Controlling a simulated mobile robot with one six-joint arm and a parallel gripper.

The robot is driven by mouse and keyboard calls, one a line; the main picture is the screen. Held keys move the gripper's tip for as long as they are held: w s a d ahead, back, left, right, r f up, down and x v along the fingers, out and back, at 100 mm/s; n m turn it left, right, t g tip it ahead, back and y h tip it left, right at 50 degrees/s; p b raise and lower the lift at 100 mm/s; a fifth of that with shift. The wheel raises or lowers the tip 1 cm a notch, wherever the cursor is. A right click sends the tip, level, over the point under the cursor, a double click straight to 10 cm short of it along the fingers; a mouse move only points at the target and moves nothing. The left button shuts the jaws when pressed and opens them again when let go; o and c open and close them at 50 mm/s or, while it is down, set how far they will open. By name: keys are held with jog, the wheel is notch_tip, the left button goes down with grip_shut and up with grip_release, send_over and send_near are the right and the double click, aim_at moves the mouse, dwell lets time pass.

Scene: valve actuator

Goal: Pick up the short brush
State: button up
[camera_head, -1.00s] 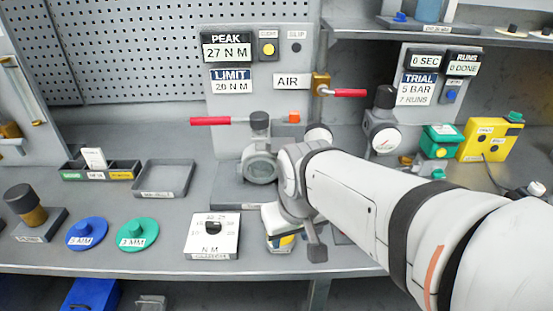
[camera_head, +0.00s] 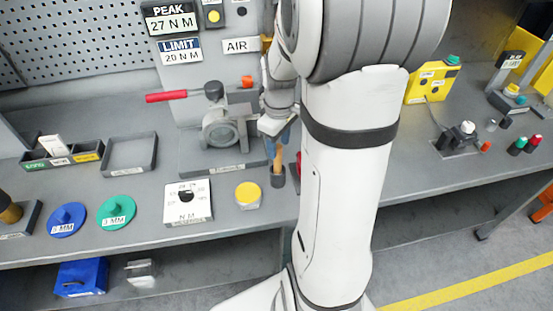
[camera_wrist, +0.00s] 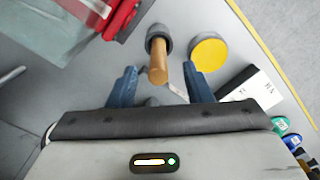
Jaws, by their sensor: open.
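What looks like the short brush is an upright wooden handle (camera_head: 278,162) standing in a small dark cup (camera_head: 277,181) near the bench front. In the wrist view the handle (camera_wrist: 159,66) rises toward the camera from the dark cup (camera_wrist: 158,37). Its bristles are not visible. My gripper (camera_wrist: 159,69) is open, with one blue finger on each side of the handle's upper end; contact cannot be told. In the head view my gripper (camera_head: 276,141) is at the handle's top, partly hidden by my arm.
A yellow-topped round container (camera_head: 248,195) stands close left of the cup. A white dial box (camera_head: 187,202) is farther left. The valve (camera_head: 222,130) with its red lever stands behind. A red object (camera_wrist: 112,15) lies near the cup in the wrist view.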

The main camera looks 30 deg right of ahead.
aim_at(278, 155)
notch_tip(278, 155, down, 5)
jog(key=shift+w+p, duration=0.15)
jog(key=shift+p, duration=0.45)
grip_shut()
